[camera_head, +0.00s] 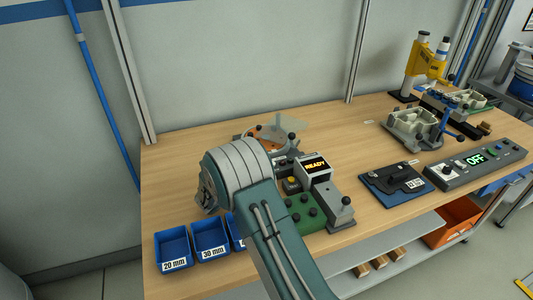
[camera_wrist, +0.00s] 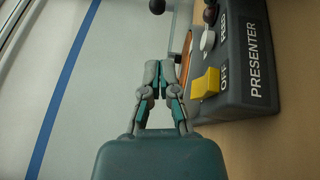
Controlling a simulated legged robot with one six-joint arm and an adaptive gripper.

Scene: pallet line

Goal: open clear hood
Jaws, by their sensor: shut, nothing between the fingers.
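The clear hood (camera_head: 290,124) is a faint see-through panel over an orange round part (camera_head: 268,145) at the back of the presenter on the bench. My arm covers part of the presenter in the head view, so I cannot tell the hood's exact angle. In the wrist view, my gripper (camera_wrist: 160,66) is shut and empty, with its fingertips together. It is left of the dark presenter housing (camera_wrist: 250,60) and its yellow switch (camera_wrist: 206,84). A black ball knob (camera_wrist: 156,6) is beyond the fingertips, apart from them; I cannot tell whether it belongs to the hood.
Blue bins (camera_head: 174,249) line the front left edge. A control box reading OFF (camera_head: 475,164) and fixtures stand at right.

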